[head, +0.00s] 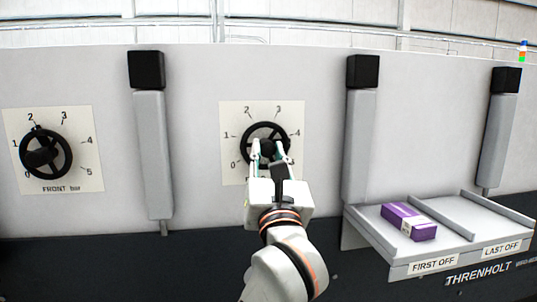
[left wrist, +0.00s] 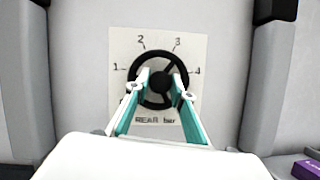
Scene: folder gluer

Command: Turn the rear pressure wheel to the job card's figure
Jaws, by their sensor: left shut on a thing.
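The rear pressure wheel (head: 265,124) is a black spoked handwheel on a pale dial plate (head: 231,112) with hand-marked figures. It also shows in the left wrist view (left wrist: 158,52), above the label "REAR bar". My left gripper (head: 269,147) reaches it from the front, with its two fingers on either side of the dark hub, shut on the wheel. The fingers also show in the left wrist view (left wrist: 161,78). The fingers and arm cover the wheel's lower part and some figures; I cannot make out its pointer. The job card and my right gripper are not in view.
The front pressure wheel (head: 40,134) is at the left, its pointer near 2. Grey upright guards (head: 152,150) and (head: 360,145) flank the rear dial. A purple carton (head: 408,222) lies on the "FIRST OFF" side of the tray (head: 433,268) at right.

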